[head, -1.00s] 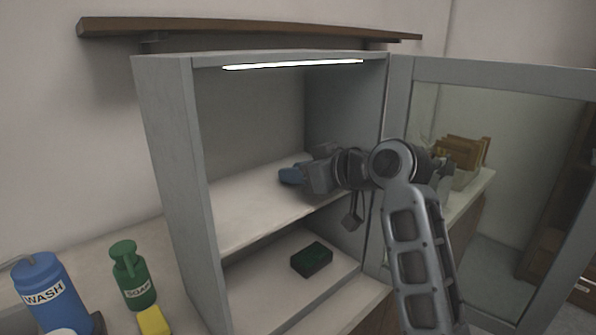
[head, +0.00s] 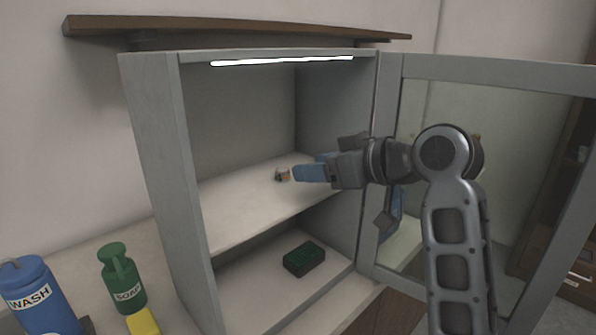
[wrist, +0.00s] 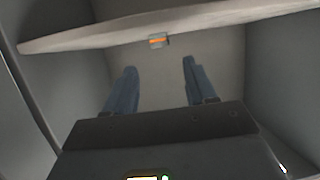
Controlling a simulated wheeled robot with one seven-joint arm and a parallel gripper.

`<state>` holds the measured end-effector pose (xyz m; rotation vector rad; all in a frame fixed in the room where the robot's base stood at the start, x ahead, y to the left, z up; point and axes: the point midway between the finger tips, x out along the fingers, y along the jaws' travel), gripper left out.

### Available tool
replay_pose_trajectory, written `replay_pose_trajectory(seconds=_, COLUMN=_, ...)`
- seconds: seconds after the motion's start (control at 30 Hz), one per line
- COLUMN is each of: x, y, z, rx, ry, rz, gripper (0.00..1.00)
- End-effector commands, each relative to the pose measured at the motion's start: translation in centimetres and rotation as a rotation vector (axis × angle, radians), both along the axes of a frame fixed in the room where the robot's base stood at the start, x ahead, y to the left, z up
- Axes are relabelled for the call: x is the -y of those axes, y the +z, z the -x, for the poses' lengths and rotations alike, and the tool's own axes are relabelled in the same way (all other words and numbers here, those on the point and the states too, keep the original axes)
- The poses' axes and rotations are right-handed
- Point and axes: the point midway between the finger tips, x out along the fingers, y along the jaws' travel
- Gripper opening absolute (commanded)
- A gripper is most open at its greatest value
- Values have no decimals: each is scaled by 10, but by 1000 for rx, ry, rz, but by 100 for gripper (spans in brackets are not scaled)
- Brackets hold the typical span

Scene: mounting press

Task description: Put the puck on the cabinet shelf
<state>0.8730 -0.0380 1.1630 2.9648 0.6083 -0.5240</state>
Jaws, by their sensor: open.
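The puck (head: 282,175) is a small grey piece with an orange patch. It rests on the upper cabinet shelf (head: 235,215), well inside the cabinet. It also shows in the wrist view (wrist: 158,41), beyond the fingertips and roughly midway between them. My gripper (head: 308,166) reaches in over the shelf from the right, with its blue fingers just right of the puck. In the wrist view my gripper (wrist: 160,66) has its two fingers wide apart with nothing between them. The puck is clear of both fingers.
The glass door (head: 500,170) stands open at right, behind my arm. A dark green box (head: 304,259) lies on the cabinet's lower level. Left of the cabinet stand a blue wash bottle (head: 40,295), a green soap bottle (head: 122,280) and a yellow block (head: 143,322).

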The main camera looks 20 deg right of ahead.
Motion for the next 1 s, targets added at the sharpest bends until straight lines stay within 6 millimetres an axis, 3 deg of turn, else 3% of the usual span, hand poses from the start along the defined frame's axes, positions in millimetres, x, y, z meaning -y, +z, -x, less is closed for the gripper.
replay_pose_trajectory(seconds=0.1, x=9, y=7, z=19, rx=2, ry=-3, rz=0, gripper=56)
replay_pose_trajectory(seconds=0.3, x=16, y=14, z=36, rx=0, ry=-1, rz=0, gripper=56)
replay_pose_trajectory(seconds=0.67, x=17, y=13, z=40, rx=-2, ry=-3, rz=-2, gripper=56)
replay_pose_trajectory(seconds=0.77, x=15, y=-1, z=42, rx=-10, ry=-21, rz=-19, gripper=56)
replay_pose_trajectory(seconds=1.0, x=7, y=-75, z=65, rx=-36, ry=-140, rz=-90, gripper=56)
